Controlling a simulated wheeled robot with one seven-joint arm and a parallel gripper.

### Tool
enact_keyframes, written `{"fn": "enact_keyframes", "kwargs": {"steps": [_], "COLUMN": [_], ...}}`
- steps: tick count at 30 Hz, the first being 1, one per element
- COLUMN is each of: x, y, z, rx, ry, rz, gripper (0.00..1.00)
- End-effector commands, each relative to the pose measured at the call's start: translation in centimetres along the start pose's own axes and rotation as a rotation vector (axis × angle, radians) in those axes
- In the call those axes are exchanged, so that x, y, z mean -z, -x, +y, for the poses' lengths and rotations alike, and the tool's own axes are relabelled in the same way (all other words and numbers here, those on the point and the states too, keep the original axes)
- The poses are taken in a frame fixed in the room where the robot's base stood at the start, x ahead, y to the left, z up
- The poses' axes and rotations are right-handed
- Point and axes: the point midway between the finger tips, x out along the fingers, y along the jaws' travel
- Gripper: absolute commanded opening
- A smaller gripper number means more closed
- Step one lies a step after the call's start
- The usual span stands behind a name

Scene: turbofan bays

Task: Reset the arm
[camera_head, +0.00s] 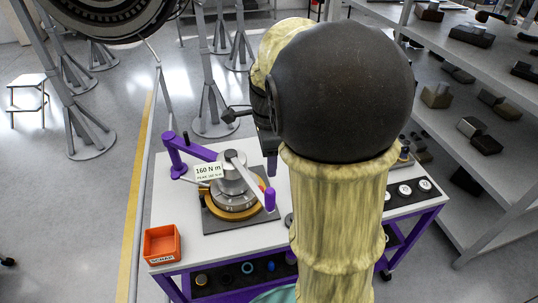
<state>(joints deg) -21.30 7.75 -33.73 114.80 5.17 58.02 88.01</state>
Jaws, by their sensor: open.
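My arm rises through the middle of the view, with pale yellow links and a large dark round joint, and hides part of the cart behind it. My gripper (271,162) shows only in part as a dark shape left of the joint, pointing down above the cart. It is open, and I see nothing held in it. Below it and to the left, a round grey and gold device (233,193) with a lever and a purple handle stands on the white cart top (178,222). A label reading 160 N m (208,171) is beside it. I cannot tell the exact gap between gripper and device.
A purple bracket arm (187,151) stands at the cart's back left. An orange bin (162,244) sits at its front left corner. Grey shelving (477,100) with parts is at right. Stands (85,130) and a stool (28,92) are at left. Open floor lies left of the cart.

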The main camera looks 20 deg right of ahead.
Motion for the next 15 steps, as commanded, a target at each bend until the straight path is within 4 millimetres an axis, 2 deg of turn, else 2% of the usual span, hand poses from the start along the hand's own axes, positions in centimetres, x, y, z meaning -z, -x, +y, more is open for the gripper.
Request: {"fn": "enact_keyframes", "kwargs": {"steps": [4,15], "x": [-0.03,-0.03], "y": [0.81,0.83], "z": [0.03,0.05], "rx": [-0.001,-0.001], "ry": [-0.001,0.0], "rz": [0.0,0.0], "gripper": [0.5,0.5]}}
